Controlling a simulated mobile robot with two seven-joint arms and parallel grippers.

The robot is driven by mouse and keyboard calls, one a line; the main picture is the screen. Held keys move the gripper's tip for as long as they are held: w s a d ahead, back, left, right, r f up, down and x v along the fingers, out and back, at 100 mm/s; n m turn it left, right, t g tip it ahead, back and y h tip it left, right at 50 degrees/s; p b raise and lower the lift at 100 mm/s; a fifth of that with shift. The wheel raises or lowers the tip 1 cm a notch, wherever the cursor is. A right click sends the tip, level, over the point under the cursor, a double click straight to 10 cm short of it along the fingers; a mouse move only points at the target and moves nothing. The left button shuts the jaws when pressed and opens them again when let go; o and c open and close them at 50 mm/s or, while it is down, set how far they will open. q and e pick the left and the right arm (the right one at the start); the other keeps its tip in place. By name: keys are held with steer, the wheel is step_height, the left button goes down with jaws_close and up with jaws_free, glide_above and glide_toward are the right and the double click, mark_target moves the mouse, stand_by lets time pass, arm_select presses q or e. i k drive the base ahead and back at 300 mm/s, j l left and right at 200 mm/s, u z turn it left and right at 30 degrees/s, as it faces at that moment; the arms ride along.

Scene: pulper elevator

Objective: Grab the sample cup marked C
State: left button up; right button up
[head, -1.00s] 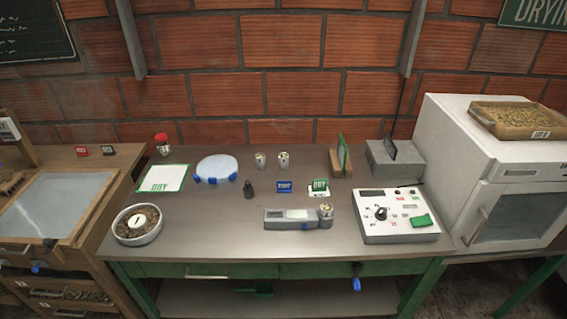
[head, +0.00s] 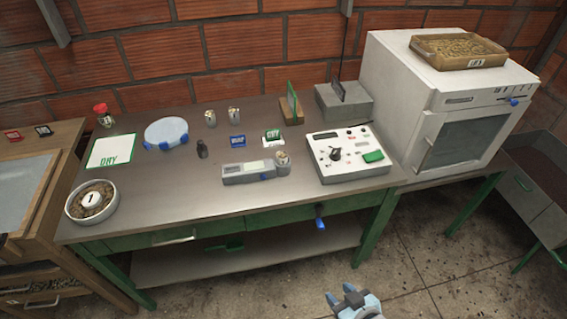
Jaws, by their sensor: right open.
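Two small sample cups stand side by side at the back of the metal table (head: 150,200): a left one (head: 210,119) and a right one (head: 234,116). A third cup (head: 283,162) sits at the right end of a small grey meter (head: 248,173). The marks on the cups are too small to read, so I cannot tell which is C. My right gripper (head: 342,295) is open and empty at the bottom edge, in front of the table and apart from all cups. My left gripper is out of view.
A control box (head: 345,152) stands right of the meter, with a white oven (head: 440,110) beyond. A round bowl (head: 92,203), white DRY card (head: 110,150) and dark weight (head: 202,149) are on the left. A blue-tipped handle (head: 320,218) juts from the front.

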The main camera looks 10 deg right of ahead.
mark_target(282, 157)
steer(key=i+l, duration=0.1)
steer(key=l, duration=0.35)
steer(key=i+l+u, duration=0.1)
steer(key=l, duration=0.35)
steer(key=i+l, duration=0.1)
steer(key=l, duration=0.35)
steer(key=i+l+u, duration=0.1)
steer(key=l, duration=0.4)
